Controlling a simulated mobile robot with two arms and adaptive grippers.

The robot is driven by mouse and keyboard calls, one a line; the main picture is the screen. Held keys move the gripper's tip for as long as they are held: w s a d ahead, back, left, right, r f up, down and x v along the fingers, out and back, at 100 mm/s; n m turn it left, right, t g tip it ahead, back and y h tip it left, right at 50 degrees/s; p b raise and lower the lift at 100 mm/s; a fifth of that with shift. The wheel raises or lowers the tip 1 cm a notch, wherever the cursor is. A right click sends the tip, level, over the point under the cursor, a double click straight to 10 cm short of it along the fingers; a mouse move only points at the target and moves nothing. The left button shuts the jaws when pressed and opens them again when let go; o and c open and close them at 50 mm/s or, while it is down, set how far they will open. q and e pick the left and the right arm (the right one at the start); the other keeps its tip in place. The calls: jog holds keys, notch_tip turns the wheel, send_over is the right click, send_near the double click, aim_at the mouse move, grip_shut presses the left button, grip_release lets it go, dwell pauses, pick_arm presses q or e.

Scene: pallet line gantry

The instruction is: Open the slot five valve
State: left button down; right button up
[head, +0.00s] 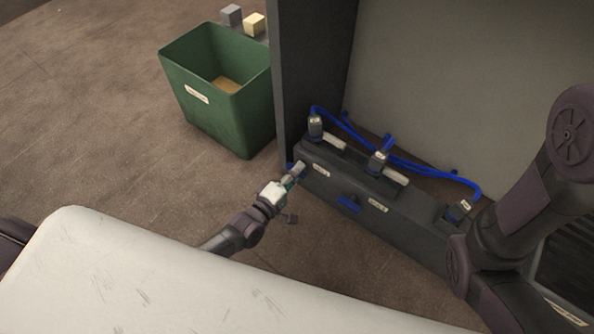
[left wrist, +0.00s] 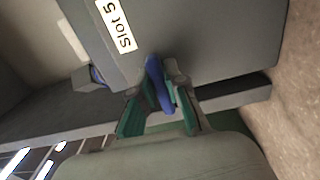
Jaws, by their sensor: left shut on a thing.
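In the head view the left gripper (head: 293,174) reaches the block's left end, and mostly hides the handle. My right arm shows at the right of the head view, but its gripper is not in view.
A second blue handle (head: 349,205) sits to the right on the same block. Plugs with blue hoses (head: 425,170) stand on top, against a grey panel (head: 460,80). A green bin (head: 245,120) stands on the floor behind left. The brown floor at left is mostly clear.

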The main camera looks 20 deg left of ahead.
pick_arm(q)
jog(key=shift+s+f, duration=0.1)
jog(key=c, duration=1.2)
grip_release()
jog(key=v, duration=1.2)
